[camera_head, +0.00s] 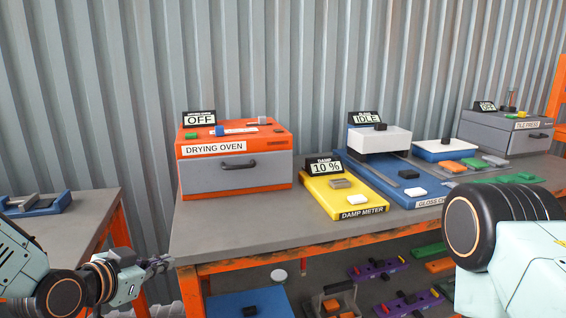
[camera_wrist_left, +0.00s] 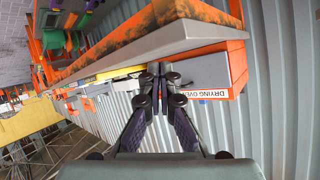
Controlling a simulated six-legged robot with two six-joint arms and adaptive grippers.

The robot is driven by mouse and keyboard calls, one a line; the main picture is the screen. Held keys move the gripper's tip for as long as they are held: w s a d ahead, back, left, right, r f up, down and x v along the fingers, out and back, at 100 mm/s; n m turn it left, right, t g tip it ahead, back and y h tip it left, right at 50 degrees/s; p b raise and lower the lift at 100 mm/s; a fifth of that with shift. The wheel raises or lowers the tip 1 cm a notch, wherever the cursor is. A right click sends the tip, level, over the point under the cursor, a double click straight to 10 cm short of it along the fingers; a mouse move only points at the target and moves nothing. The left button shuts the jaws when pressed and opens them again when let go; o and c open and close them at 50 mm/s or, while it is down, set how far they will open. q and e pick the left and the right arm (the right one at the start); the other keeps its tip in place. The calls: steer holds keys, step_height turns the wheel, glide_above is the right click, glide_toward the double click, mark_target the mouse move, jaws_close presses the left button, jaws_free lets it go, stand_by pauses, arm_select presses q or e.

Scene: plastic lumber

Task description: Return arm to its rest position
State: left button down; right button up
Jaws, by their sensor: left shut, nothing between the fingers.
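My left gripper (camera_head: 160,264) is in the lower left of the head view, in front of the left end of the main workbench. In the left wrist view its fingers (camera_wrist_left: 160,78) meet at the tips, with nothing between them. My left arm (camera_head: 40,270) comes in from the lower left corner. My right arm (camera_head: 510,250) fills the lower right of the head view, and its gripper is outside the frame.
The main workbench (camera_head: 225,240) holds a drying oven (camera_head: 235,172), a yellow damp meter (camera_head: 347,202), a gloss unit (camera_head: 385,180) and a grey press (camera_head: 500,132). A second table (camera_head: 85,215) stands at the left. A gap separates the tables. Crates and parts lie below.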

arm_select(q)
steer(key=s+d+f+n+g+y, duration=0.25)
steer(key=s+f+n+g, duration=0.4)
steer(key=s+f, duration=1)
steer(key=s+f+g, duration=0.2)
steer(key=s+f, duration=0.1)
steer(key=s, duration=0.3)
steer(key=s+f+g+y, duration=0.1)
steer(key=s+f, duration=0.3)
steer(key=s, duration=0.3)
steer(key=s+a+f+g, duration=0.1)
steer(key=s+f+g, duration=0.1)
steer(key=s, duration=0.4)
steer(key=shift+s+f+g+y, duration=0.25)
steer(key=shift+f+g+y, duration=0.1)
steer(key=shift+f, duration=0.45)
